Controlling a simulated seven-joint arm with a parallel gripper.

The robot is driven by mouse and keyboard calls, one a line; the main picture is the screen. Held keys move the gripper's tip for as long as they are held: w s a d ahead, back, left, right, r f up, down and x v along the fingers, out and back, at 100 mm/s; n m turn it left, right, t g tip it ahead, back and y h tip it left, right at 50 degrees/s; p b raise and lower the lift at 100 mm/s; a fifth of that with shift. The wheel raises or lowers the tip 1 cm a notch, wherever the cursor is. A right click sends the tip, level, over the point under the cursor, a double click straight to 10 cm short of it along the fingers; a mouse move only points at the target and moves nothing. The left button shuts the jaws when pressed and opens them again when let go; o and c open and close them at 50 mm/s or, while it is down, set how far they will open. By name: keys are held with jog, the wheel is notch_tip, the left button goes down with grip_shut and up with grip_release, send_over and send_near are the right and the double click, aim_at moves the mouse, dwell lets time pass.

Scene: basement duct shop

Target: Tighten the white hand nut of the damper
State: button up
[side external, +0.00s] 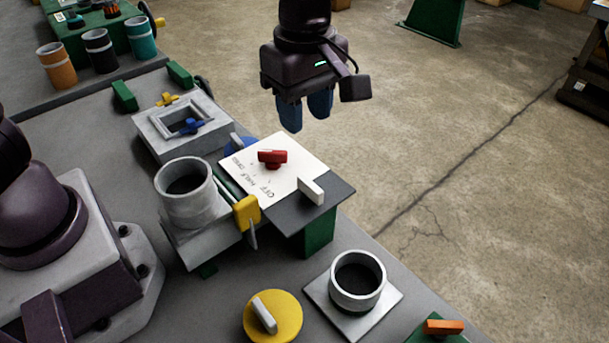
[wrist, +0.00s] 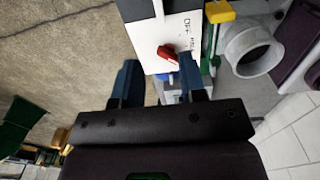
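The white hand nut (side external: 311,190) is a small upright block on a dark plate (side external: 331,199) at the front right edge of the damper's white panel (side external: 297,158). The panel bears a red knob (side external: 272,157) and printed words such as OFF and HALF. In the wrist view the panel (wrist: 152,60) and red knob (wrist: 168,53) lie beyond the fingers, and the nut (wrist: 158,8) is at the top edge, partly cut off. My gripper (side external: 305,118) is above and behind the panel, apart from everything. Its blue fingers are spread, with nothing held, also in the wrist view (wrist: 167,80).
A grey pipe collar (side external: 186,205) and a yellow block (side external: 246,213) stand left of the panel. A yellow disc with a pale lever (side external: 264,315) and another collar (side external: 358,285) lie in front. Open floor lies right.

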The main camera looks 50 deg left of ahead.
aim_at(304, 178)
notch_tip(304, 178, down, 13)
jog(key=shift+r, duration=0.1)
dwell(0.3)
jog(key=shift+c, duration=0.2)
grip_shut()
